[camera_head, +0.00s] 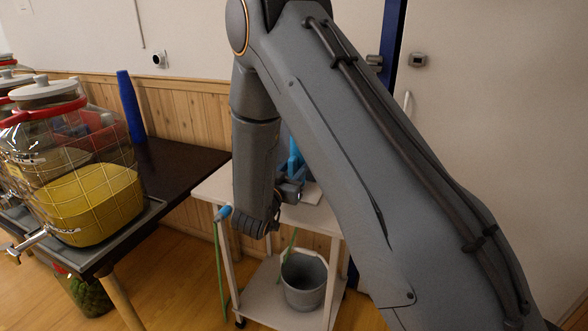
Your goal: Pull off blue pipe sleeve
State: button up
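A small light-blue sleeve-like piece (223,213) shows at the left edge of the white cart, just left of my wrist. Another bright-blue upright piece (294,158) stands over the cart top, right behind my gripper (292,188). I cannot tell which of the two is the pipe sleeve. My arm hangs down over the cart, and my gripper is small and partly hidden by my own wrist. Its fingers cannot be made out, nor whether they touch the bright-blue piece.
Glass jars with taps, the nearest jar (85,195) holding yellow liquid, stand on a dark table (180,168) at left. A blue stack (130,106) stands behind. The white cart (212,188) has a grey bucket (303,283) on its lower shelf. A green hose (221,270) hangs at its left.

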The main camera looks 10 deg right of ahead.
aim_at(291, 172)
grip_shut()
jog(key=shift+s+a, duration=0.3)
jog(key=shift+s, duration=0.05)
dwell(0.5)
jog(key=shift+p+v, duration=1.2)
jog(key=shift+v, duration=2.25)
